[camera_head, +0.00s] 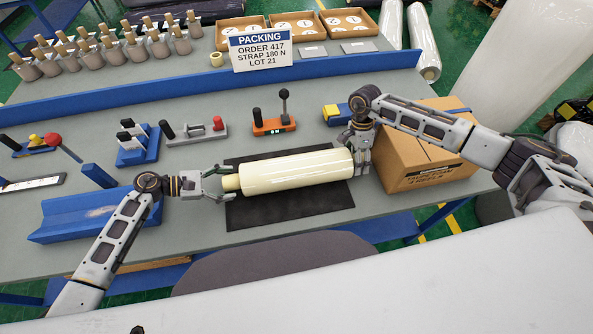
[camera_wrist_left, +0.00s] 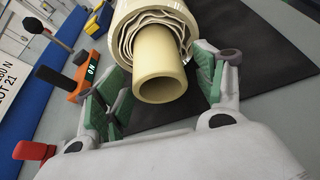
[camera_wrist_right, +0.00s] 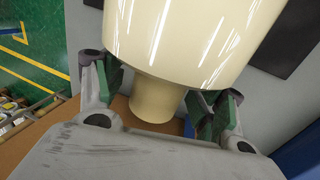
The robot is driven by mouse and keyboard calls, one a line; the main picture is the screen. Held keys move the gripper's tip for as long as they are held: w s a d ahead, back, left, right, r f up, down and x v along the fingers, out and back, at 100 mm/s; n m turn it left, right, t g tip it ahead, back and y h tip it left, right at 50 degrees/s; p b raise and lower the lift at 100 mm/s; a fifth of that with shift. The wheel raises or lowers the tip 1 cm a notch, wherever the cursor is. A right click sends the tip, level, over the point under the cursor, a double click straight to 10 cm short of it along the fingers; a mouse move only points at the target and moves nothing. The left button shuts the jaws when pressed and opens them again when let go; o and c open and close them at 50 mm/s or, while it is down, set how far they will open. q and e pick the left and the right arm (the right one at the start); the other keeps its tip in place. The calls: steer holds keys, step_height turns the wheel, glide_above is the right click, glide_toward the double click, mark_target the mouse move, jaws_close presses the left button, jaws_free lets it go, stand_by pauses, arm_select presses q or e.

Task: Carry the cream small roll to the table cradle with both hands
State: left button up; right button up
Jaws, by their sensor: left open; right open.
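The cream small roll (camera_head: 295,173) lies on a black mat (camera_head: 290,211) on the table, its core sticking out at both ends. My left gripper (camera_head: 224,184) is open at the roll's left end. In the left wrist view its fingers stand either side of the core (camera_wrist_left: 160,77). My right gripper (camera_head: 357,155) is open at the right end. In the right wrist view its fingers straddle the other core end (camera_wrist_right: 154,112). I cannot tell whether any finger touches. The blue table cradle (camera_head: 75,220) is at the table's left front, partly behind my left arm.
A cardboard box (camera_head: 425,150) stands close to my right gripper. Behind the roll are an orange device (camera_head: 273,126), grey clamp tool (camera_head: 197,133) and blue holder (camera_head: 138,146). A blue rail (camera_head: 190,85) crosses the table behind them. A red-knobbed lever (camera_head: 62,146) stands near the cradle.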

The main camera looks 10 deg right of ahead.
mark_target(224, 179)
arm_select(q)
steer(key=c, duration=1.4)
arm_select(e)
steer(key=c, duration=1.5)
arm_select(q)
steer(key=shift+r, duration=0.25)
steer(key=shift+c, duration=0.2)
arm_select(e)
steer(key=shift+r, duration=0.25)
